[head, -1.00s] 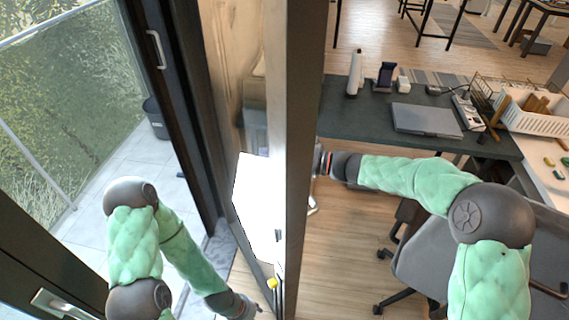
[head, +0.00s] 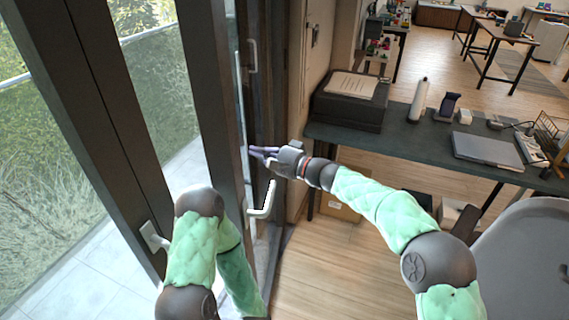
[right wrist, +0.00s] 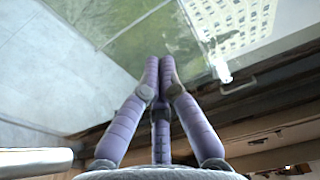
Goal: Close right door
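The right door (head: 268,110) appears as a dark-framed panel near the middle of the head view, seen at a steep angle. A pale L-shaped handle (head: 264,204) is at its lower part. My right gripper (head: 254,153) is above this handle, with its purple fingertips at or very near the dark frame; contact is unclear. In the right wrist view the fingers (right wrist: 160,64) come together at the tips with nothing visible between them, in front of glass. My left arm runs down along the left side of the door, and its gripper is out of view.
Another dark-framed door with a pale handle (head: 152,237) stands at left. A desk (head: 430,143) with a black box (head: 350,108) and a closed laptop (head: 498,150) is at right. A grey chair (head: 525,265) is at lower right. Wooden floor (head: 325,270) is clear between.

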